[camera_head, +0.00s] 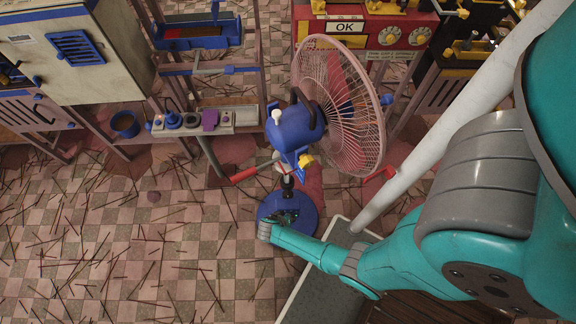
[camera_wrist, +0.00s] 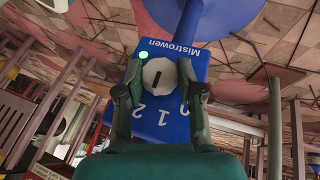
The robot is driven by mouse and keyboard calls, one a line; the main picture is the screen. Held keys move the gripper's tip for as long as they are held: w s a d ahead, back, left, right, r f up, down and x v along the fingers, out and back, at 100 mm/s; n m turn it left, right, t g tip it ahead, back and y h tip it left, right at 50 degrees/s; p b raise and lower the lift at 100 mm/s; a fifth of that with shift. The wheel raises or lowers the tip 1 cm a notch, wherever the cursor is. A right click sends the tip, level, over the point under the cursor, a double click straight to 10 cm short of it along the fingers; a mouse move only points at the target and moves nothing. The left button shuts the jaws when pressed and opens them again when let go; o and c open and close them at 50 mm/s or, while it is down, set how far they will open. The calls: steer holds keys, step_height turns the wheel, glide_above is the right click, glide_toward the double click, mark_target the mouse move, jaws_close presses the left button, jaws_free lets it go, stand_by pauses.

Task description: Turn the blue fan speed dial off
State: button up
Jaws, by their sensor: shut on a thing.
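The blue fan (camera_head: 296,128) stands on a round blue base (camera_head: 301,226) in the head view. In the wrist view its control box (camera_wrist: 196,68), lettered Mistrowen, appears upside down, with a lit green light and the numbers 2, 1 and 0. The fan speed dial (camera_wrist: 159,76) is a pale round knob with a dark pointer mark, roughly toward the 1; the exact setting is unclear. My gripper (camera_wrist: 159,68) is shut on the dial, a finger at each side.
The fan's wire cage (camera_head: 342,108) is close above my arm. A pale pole (camera_head: 440,128) runs diagonally near the arm. A shelf (camera_head: 205,120) with small parts is at the left, a red machine (camera_head: 372,30) behind. Sticks litter the checkered floor (camera_head: 120,245).

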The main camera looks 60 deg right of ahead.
steer(key=shift+w+a+n+g+h, duration=0.15)
steer(key=shift+n+g+h, duration=0.15)
steer(key=shift+g+h, duration=0.65)
steer(key=shift+f+g+h, duration=0.15)
steer(key=shift+g+h, duration=0.3)
steer(key=shift+g, duration=0.4)
steer(key=o, duration=1.1)
steer(key=shift+o, duration=0.2)
steer(key=v, duration=1.2)
